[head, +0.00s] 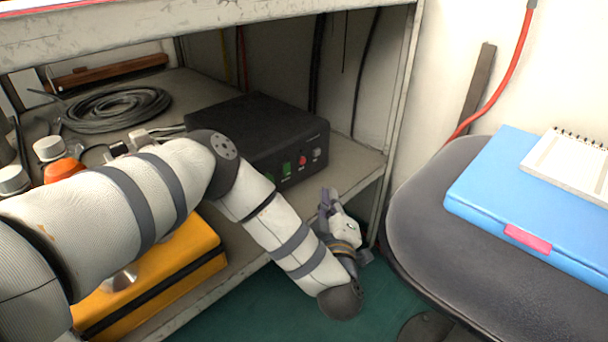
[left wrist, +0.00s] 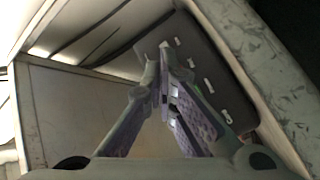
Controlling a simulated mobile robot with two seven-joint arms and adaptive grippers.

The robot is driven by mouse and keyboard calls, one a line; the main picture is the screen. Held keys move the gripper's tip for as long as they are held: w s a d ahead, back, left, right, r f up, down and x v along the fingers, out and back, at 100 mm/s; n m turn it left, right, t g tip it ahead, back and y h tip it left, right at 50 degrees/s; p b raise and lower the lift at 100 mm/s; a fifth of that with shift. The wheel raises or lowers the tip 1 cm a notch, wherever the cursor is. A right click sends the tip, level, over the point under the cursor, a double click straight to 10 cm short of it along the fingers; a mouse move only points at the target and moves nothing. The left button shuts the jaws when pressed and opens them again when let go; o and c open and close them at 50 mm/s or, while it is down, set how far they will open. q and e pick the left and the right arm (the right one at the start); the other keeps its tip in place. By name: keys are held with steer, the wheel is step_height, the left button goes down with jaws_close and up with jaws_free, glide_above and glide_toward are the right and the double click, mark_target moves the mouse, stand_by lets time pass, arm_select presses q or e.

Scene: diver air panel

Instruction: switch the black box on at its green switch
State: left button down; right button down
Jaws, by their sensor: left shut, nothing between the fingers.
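The black box (head: 262,130) stands on the shelf, its front panel facing out to the lower right. Its green switch (head: 287,168) is on the front, left of a red one. My left gripper (head: 326,200) is in front of the box, below and right of the green switch, apart from it in the head view. In the left wrist view the fingers (left wrist: 165,62) are shut and empty, in front of the box (left wrist: 205,65). My right gripper is not in view.
A yellow case (head: 205,250) lies behind my left arm. A coiled black cable (head: 117,108) lies on the shelf at the back left. The metal shelf post (head: 396,110) is right of the box. A dark chair (head: 430,215) holding a blue folder (head: 480,180) stands at the right.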

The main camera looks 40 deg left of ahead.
mark_target(287, 170)
arm_select(q)
steer(key=shift+r, duration=0.1)
steer(key=a, duration=0.4)
steer(key=a+f+b, duration=0.1)
steer(key=a, duration=0.2)
steer(key=shift+w+a, duration=0.1)
steer(key=shift+w, duration=0.2)
steer(key=shift+a+f, duration=0.1)
steer(key=shift+a, duration=0.65)
steer(key=shift+w, duration=0.1)
stand_by(0.6)
steer(key=shift+a, duration=0.4)
steer(key=shift+a+f, duration=0.1)
steer(key=shift+a, duration=0.2)
stand_by(0.4)
steer(key=shift+d+p, duration=0.1)
steer(key=shift+p, duration=0.2)
steer(key=shift+d, duration=0.65)
